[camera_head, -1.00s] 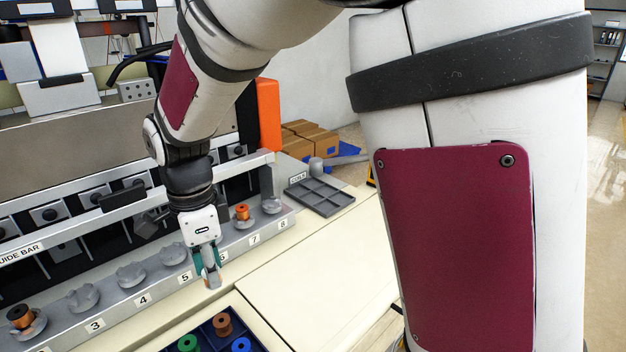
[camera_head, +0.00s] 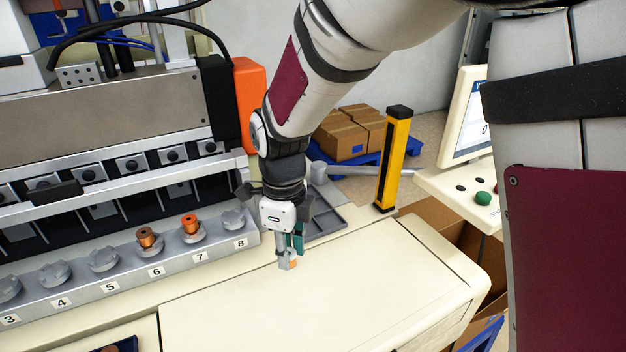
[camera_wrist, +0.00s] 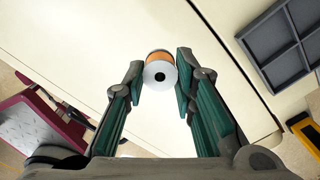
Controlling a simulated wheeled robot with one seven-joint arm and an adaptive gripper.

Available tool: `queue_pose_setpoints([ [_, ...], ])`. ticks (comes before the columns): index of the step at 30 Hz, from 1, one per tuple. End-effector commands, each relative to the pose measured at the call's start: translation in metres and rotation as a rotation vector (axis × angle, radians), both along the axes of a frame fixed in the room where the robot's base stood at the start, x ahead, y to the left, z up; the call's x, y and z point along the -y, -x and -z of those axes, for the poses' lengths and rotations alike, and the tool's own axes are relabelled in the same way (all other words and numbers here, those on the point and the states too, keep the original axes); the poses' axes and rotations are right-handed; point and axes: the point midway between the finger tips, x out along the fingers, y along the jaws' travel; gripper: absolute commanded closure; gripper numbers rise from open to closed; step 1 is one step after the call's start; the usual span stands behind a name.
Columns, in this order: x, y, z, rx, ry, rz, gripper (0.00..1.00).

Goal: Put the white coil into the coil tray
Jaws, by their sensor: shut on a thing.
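The white coil (camera_wrist: 160,72), a spool with white flanges and an orange-copper winding, is held between the fingertips of my gripper (camera_wrist: 161,68) in the wrist view. In the head view my gripper (camera_head: 290,256) points down above the cream bench top, with the coil (camera_head: 289,263) at its tips. The grey coil tray (camera_head: 328,221) lies just behind my gripper, which hides part of it. In the wrist view the tray (camera_wrist: 283,52) is at the upper right, apart from the coil; its visible compartments look empty.
The feeder row (camera_head: 130,268) with numbered seats is at the left; copper-coloured coils stand on seats 6 (camera_head: 147,239) and 7 (camera_head: 190,226). A yellow post (camera_head: 394,160) stands right of the tray, with a monitor (camera_head: 467,115) beyond. The bench top (camera_head: 330,290) in front is clear.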

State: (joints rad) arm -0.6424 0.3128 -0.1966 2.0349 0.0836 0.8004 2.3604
Motion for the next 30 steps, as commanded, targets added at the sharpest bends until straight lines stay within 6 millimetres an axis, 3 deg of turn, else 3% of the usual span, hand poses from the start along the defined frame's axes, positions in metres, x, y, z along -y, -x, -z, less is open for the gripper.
queue_pose_setpoints([
  [12, 0.029, -0.096, 0.011, 0.001, 0.000, 0.004, 0.94],
  [18, 0.039, -0.133, 0.014, 0.000, 0.000, 0.001, 0.94],
  [25, 0.043, -0.145, 0.017, -0.001, 0.001, -0.001, 0.94],
  [30, 0.043, -0.143, 0.037, -0.004, 0.001, 0.000, 0.94],
])
